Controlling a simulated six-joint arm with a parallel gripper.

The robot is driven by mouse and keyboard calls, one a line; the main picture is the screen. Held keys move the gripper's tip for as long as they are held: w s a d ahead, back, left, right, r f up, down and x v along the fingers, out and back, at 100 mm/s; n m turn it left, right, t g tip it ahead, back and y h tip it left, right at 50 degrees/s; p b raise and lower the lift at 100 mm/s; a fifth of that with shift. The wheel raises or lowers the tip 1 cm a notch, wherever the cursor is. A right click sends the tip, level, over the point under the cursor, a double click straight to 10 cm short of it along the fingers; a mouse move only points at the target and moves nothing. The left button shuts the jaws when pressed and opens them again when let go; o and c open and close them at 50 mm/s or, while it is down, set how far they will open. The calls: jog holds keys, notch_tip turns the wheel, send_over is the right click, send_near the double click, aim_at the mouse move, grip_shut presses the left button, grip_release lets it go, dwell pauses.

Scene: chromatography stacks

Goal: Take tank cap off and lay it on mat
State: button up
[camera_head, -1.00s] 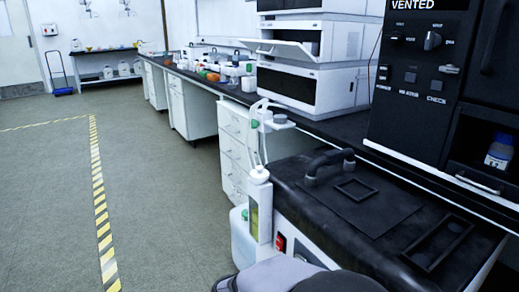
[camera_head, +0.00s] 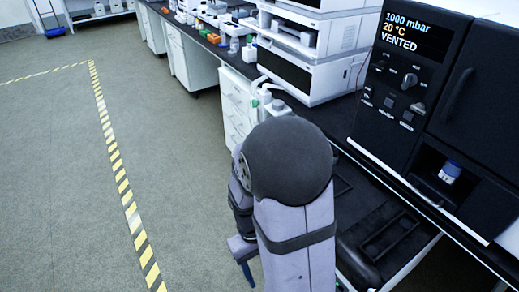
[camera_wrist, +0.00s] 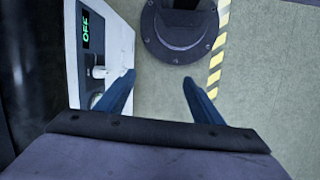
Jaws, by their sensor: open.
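My gripper (camera_head: 245,272) hangs low beside the bench in the head view, mostly behind my arm. In the wrist view its two blue fingers (camera_wrist: 159,79) are spread apart, with only floor between them. The tank and its cap cannot be made out now; my arm covers the area in the head view where a pale tank stood. The mat cannot be identified for sure. A dark flat area (camera_head: 367,206) shows on the black top right of my arm, partly hidden.
A white-sided unit (camera_wrist: 122,48) with an "OFF" display and knobs is left of the fingers. A black shallow frame (camera_head: 395,232) lies on the dark top. A black "VENTED" unit (camera_head: 408,100) holds a blue-capped bottle (camera_head: 449,172). The floor (camera_head: 60,200) at left is clear.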

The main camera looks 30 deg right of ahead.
jog(key=w+d+r+n+t+h+p, duration=0.1)
jog(key=w+d+r+n+h+p, duration=0.2)
jog(key=w+d+r+n+p, duration=0.55)
jog(key=w+d+r+n+t+p, duration=0.1)
jog(key=w+d+r+n+t, duration=0.1)
jog(key=w+n, duration=0.5)
jog(key=w+d+r+n+t+h+p, duration=0.1)
jog(key=w+r+n+t, duration=0.2)
jog(key=w+n, duration=0.5)
jog(key=n+t, duration=0.1)
jog(key=n, duration=0.3)
jog(key=shift+d+r+t, duration=0.3)
jog(key=shift+d, duration=0.1)
jog(key=shift+w+f, duration=0.1)
jog(key=shift+w, duration=0.05)
